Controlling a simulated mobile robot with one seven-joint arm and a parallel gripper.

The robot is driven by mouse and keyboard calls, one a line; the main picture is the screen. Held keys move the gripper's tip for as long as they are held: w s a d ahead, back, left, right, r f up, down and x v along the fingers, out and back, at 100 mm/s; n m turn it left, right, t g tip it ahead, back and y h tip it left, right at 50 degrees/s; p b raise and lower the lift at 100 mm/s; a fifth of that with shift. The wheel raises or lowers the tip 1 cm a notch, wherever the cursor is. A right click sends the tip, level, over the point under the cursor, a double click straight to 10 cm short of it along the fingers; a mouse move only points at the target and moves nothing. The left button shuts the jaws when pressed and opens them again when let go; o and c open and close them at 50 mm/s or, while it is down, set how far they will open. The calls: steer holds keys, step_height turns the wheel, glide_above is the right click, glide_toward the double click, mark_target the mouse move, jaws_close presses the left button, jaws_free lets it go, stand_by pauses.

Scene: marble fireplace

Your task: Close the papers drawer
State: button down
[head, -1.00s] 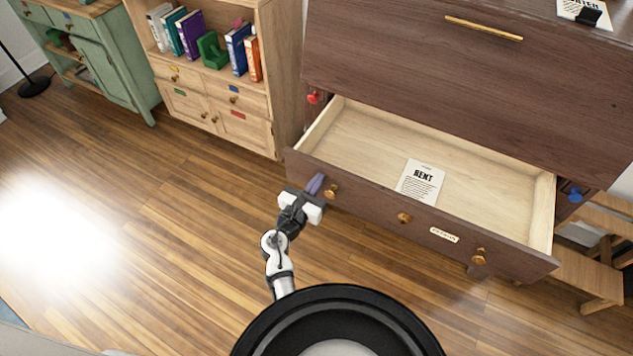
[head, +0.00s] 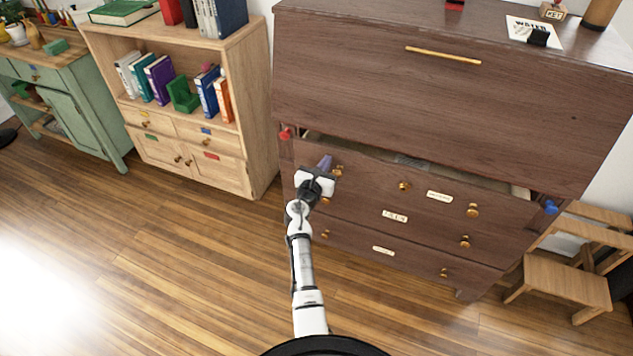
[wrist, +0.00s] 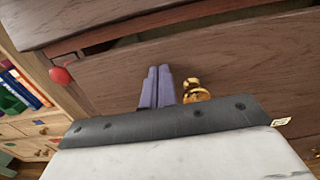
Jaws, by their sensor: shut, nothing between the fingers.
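The papers drawer (head: 372,177) is the top drawer of the dark wood desk (head: 440,90), with brass knobs and a pale label (head: 440,196). It stands out only a little, with a narrow gap along its top edge. A bit of the paper (head: 411,161) inside shows through the gap; the rest is hidden. My gripper (head: 324,163) is shut and empty at the drawer front's left end, beside the left brass knob. In the wrist view the purple fingers (wrist: 157,88) are together against or very near the drawer front (wrist: 225,75), just left of the knob (wrist: 193,90).
Two more labelled drawers sit below, their fronts closed. A red knob (head: 285,134) and a blue knob (head: 550,207) flank the drawer. A light wood bookcase (head: 265,100) stands left, a wooden step stool (head: 565,283) right. The floor in front is clear.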

mark_target(330, 153)
steer(key=b+x, duration=0.1)
steer(key=x, duration=0.2)
steer(key=shift+w+d, duration=0.1)
steer(key=shift+w, duration=0.2)
steer(key=shift+w+r, duration=0.1)
steer(key=shift+r, duration=0.2)
steer(key=shift+r, duration=0.1)
